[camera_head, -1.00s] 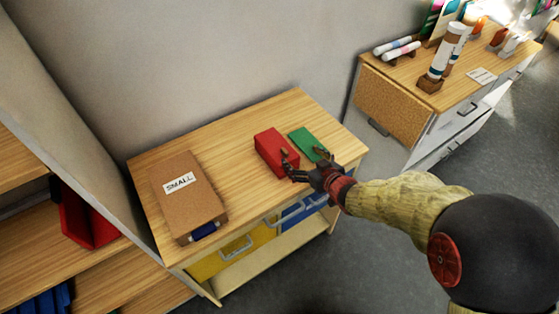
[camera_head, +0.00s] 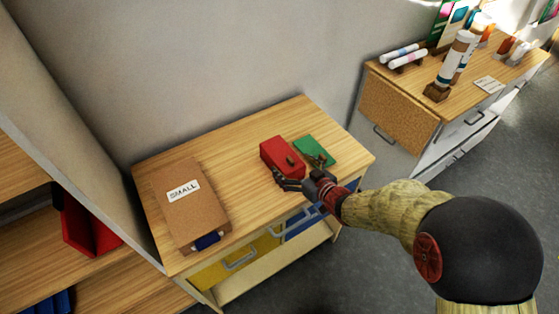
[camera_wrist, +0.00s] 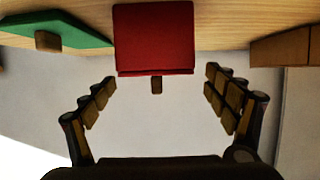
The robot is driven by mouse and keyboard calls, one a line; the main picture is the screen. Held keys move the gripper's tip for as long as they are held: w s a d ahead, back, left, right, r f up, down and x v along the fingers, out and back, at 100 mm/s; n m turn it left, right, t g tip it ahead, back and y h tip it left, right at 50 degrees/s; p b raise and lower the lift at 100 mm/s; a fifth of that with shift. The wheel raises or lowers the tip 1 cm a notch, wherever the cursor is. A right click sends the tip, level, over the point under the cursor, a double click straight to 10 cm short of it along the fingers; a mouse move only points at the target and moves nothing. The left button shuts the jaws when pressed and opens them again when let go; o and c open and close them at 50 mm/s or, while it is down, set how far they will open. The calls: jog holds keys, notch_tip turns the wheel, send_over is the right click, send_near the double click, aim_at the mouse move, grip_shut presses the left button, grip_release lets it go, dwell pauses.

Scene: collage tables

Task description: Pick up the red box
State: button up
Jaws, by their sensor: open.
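The red box (camera_head: 280,151) lies on the wooden tabletop, near its front edge and right of the middle. A small brown knob shows on its near side. My gripper (camera_head: 297,173) is open and empty at the near side of the box. In the wrist view the red box (camera_wrist: 153,38) lies ahead, roughly centred between the spread fingers of my gripper (camera_wrist: 160,76). A gap shows on each side of it, and I see no contact.
A flat green box (camera_head: 314,150) lies close to the right of the red box. A brown box labelled SMALL (camera_head: 186,205) is at the left of the wooden table (camera_head: 235,165). A wall stands behind. Another cabinet (camera_head: 400,108) with tubes is at the back right.

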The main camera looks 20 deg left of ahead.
aim_at(285, 159)
jog(key=x, duration=0.2)
jog(key=b+x, duration=0.1)
jog(key=x, duration=0.1)
jog(key=b+x, duration=0.1)
jog(key=x, duration=0.1)
jog(key=shift+w+f, duration=0.3)
jog(key=shift+f, duration=0.15)
jog(key=shift+w+a+b, duration=0.25)
jog(key=shift+a+b, duration=0.1)
jog(key=shift+a, duration=0.05)
jog(key=c, duration=0.3)
jog(key=c, duration=0.9)
jog(key=shift+c, duration=0.4)
jog(key=shift+r, duration=0.1)
